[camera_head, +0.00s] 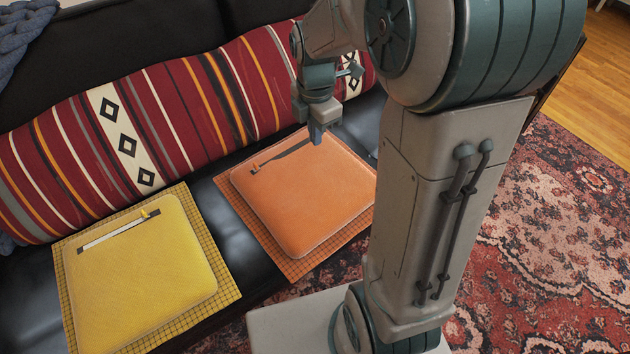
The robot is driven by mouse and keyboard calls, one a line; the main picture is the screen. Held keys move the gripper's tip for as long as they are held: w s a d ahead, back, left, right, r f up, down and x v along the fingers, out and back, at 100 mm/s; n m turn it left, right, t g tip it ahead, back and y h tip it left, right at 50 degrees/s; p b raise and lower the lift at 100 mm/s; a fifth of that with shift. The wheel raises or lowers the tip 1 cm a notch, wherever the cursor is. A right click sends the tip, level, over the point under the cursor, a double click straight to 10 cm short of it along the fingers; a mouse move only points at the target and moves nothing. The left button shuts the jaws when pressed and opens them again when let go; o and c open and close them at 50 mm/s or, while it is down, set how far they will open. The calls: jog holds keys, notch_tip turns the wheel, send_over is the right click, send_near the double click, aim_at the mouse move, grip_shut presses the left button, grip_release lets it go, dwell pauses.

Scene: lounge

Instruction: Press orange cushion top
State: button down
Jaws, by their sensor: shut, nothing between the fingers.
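The orange cushion (307,199) lies flat on an orange grid-edged mat (296,268) on the dark sofa seat. A dark zip-like strip runs across its far part. My gripper (317,138) is shut and empty, pointing down over the far edge of the orange cushion. Whether its fingertips touch the cushion or hover just above it, I cannot tell. My arm hides the cushion's right side.
A yellow cushion (140,268) lies on a yellow grid mat (68,305) to the left. A striped red bolster (190,115) leans along the sofa back (150,40). A patterned rug (560,230) covers the floor at right.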

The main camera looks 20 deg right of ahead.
aim_at(316, 182)
dwell(0.3)
notch_tip(316, 182, down, 14)
jog(key=b, duration=0.6)
jog(key=shift+f, duration=0.1)
notch_tip(316, 182, down, 4)
jog(key=shift+r+b, duration=0.15)
jog(key=shift+b, duration=0.95)
jog(key=shift+s, duration=0.1)
jog(key=shift+r+p, duration=0.5)
jog(key=shift+p, duration=0.1)
notch_tip(316, 182, up, 14)
jog(key=p, duration=0.7)
jog(key=shift+f, duration=0.25)
